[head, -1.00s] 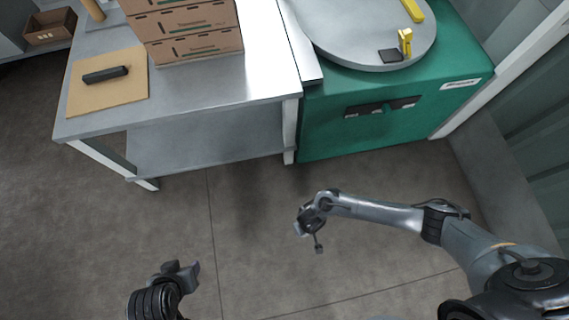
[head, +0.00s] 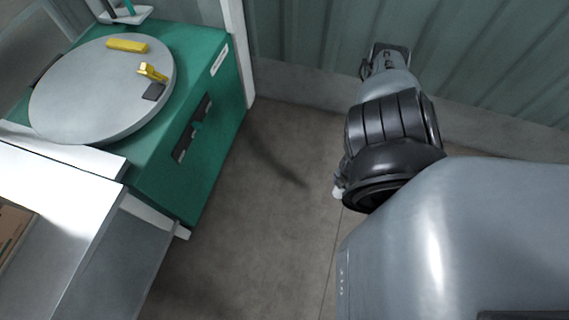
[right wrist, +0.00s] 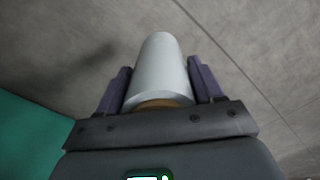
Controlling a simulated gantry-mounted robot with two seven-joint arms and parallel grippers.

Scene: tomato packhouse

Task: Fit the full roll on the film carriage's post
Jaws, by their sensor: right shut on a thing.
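A white film roll (right wrist: 157,65) with a brown core end stands between the purple fingers of my right gripper (right wrist: 158,88) in the right wrist view. The gripper is shut on it and holds it over the grey floor. In the head view my right arm reaches up along the right side, and I cannot make out the roll there. A pale plate with a teal upright (head: 128,8) is cut off at the top left of the head view. I cannot tell whether it is the film carriage or its post. My left gripper is not in view.
The green machine base (head: 200,165) carries a round grey turntable (head: 85,95) with yellow pieces (head: 127,45) and a dark pad (head: 154,91). A metal table (head: 60,190) stands at lower left. A ribbed wall (head: 310,50) closes off the back. Floor (head: 270,200) between is clear.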

